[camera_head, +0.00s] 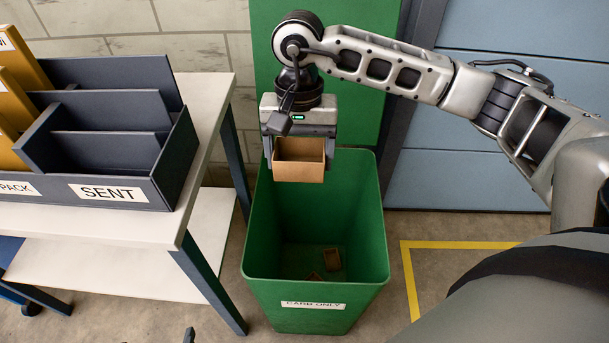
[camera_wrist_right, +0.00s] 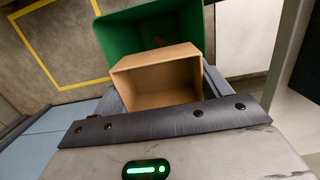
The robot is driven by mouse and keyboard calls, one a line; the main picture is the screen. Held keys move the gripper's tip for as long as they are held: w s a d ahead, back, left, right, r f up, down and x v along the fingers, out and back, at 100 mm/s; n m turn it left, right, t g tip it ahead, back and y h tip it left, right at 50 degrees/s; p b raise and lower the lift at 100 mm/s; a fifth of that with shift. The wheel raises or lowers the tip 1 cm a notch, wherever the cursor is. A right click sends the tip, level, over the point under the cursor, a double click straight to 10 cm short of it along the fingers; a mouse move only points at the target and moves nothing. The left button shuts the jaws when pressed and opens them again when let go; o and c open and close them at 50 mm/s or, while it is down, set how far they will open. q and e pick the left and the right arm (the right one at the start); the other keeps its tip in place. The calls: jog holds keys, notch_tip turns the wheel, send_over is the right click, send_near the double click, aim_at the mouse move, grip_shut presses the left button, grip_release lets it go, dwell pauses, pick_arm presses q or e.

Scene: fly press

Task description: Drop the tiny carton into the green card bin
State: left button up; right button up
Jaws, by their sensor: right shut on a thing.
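The tiny carton is a small open-topped brown box (camera_head: 299,172) in the head view. My right gripper (camera_head: 299,150) is shut on it and holds it above the back part of the green card bin (camera_head: 262,240). The bin is open-topped, with a white "CARD ONLY" label on its front. In the right wrist view the carton (camera_wrist_right: 155,75) sits between the fingers, with the green bin (camera_wrist_right: 118,35) beyond it. My left gripper is not in view.
A white-topped table (camera_head: 207,110) stands left of the bin, with a dark sorter (camera_head: 165,180) labelled "SENT" on it. Small brown pieces (camera_head: 332,259) lie on the bin's floor. A green panel (camera_head: 345,100) rises behind the bin. Yellow floor tape (camera_head: 411,285) is at right.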

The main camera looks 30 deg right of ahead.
pick_arm(q)
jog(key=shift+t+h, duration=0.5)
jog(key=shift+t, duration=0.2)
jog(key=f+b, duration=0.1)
jog(key=b, duration=0.3)
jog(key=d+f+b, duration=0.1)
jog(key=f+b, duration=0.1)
jog(key=b, duration=0.2)
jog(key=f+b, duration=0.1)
jog(key=b, duration=0.3)
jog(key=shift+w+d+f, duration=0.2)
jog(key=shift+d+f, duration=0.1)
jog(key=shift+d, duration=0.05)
pick_arm(e)
jog(key=w+d+f+m+t, duration=0.1)
jog(key=w+d+f+m, duration=0.1)
jog(key=f+m, duration=0.6)
jog(key=w+d+f+m, duration=0.2)
jog(key=d+f+m, duration=0.2)
jog(key=f+m, duration=0.5)
jog(key=w+d+f+m+t, duration=0.1)
jog(key=d+f+m, duration=0.3)
jog(key=f+m, duration=0.4)
jog(key=w+m, duration=0.1)
jog(key=m, duration=0.3)
jog(key=shift+w+f+t+h, duration=0.25)
jog(key=shift+w+t+h, duration=0.05)
jog(key=shift+h, duration=0.1)
jog(key=o, duration=1)
